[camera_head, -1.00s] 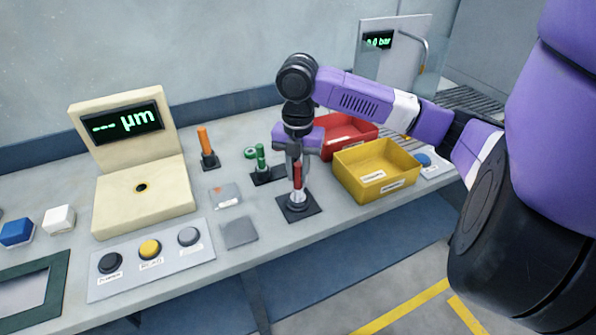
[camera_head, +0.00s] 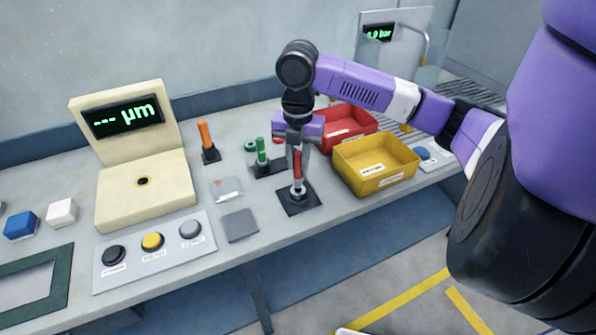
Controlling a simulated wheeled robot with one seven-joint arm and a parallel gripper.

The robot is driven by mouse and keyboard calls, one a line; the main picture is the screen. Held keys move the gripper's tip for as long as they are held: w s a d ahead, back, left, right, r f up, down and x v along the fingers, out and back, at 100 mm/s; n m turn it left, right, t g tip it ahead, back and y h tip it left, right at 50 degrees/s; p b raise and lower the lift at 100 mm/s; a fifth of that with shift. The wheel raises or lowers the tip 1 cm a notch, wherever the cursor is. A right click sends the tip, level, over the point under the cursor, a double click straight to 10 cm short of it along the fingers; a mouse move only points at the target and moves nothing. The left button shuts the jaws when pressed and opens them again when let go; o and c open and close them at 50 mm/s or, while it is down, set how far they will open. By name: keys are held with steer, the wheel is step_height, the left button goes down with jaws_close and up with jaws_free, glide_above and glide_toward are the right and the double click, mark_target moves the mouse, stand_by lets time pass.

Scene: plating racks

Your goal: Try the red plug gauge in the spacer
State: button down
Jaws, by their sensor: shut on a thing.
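The red plug gauge (camera_head: 297,166) stands upright in my gripper (camera_head: 297,152), which is shut on its upper part. A pale lower section of the gauge shows below the red, directly over a dark round seat on a black square plate (camera_head: 312,206). I cannot tell whether the gauge touches that seat or is seated in it. I cannot identify the spacer with certainty. A small grey piece with a red mark (camera_head: 227,188) lies on the bench to the left of the gripper.
A green gauge (camera_head: 261,151) and an orange gauge (camera_head: 205,134) stand to the left. A yellow bin (camera_head: 377,180) and a red bin (camera_head: 350,145) are close on the right. A beige display unit (camera_head: 145,205), a button panel (camera_head: 135,272) and a grey pad (camera_head: 240,225) are further left.

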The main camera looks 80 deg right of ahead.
mark_target(298, 153)
steer(key=shift+r+p, duration=1.15)
steer(key=shift+r, duration=0.65)
